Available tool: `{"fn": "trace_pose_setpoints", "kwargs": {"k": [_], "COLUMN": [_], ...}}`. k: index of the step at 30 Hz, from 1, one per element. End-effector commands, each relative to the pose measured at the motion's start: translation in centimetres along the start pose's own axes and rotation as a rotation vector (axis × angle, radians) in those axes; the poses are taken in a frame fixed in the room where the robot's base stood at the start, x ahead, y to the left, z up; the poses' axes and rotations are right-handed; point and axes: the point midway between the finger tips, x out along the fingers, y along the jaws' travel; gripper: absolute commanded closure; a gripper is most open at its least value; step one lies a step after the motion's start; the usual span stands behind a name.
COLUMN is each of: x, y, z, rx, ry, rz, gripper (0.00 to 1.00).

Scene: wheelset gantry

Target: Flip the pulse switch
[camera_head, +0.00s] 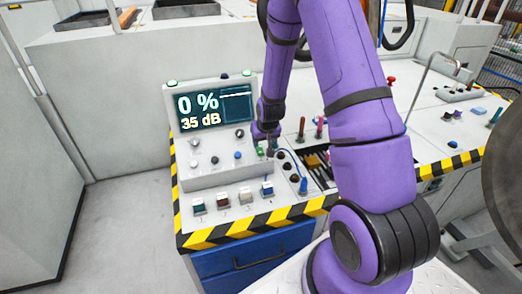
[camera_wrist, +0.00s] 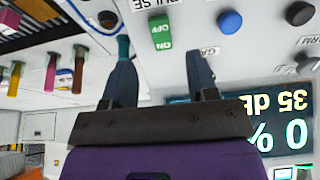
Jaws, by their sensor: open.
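The pulse switch (camera_wrist: 161,32) is a small green rocker with white lettering in the wrist view, next to upside-down text ending in "PULSE". It sits on the pale console face, ahead of and roughly between the fingertips of my gripper (camera_wrist: 160,55). The two dark fingers are apart with nothing between them; contact with the switch cannot be told. In the head view my gripper (camera_head: 266,144) is low over the console, right of the screen, and a bit of the green switch (camera_head: 261,152) shows beside it.
The console screen (camera_head: 213,108) reads 0 % and 35 dB. A blue knob (camera_wrist: 230,22) and a black knob (camera_wrist: 307,64) are near the switch. Coloured upright handles (camera_wrist: 50,72) stand on the other side. A striped edge (camera_head: 260,222) borders the console front.

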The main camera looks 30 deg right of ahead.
Motion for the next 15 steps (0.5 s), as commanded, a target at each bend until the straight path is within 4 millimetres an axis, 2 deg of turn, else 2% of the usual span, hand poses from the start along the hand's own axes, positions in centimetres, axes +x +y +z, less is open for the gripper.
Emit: {"fn": "trace_pose_setpoints", "kwargs": {"k": [6, 15], "x": [3.6, 6.6], "y": [0.0, 0.0], "z": [0.1, 0.0], "rx": [0.000, 0.000], "ry": [-0.002, 0.000], "rz": [0.000, 0.000], "gripper": [0.47, 0.47]}}
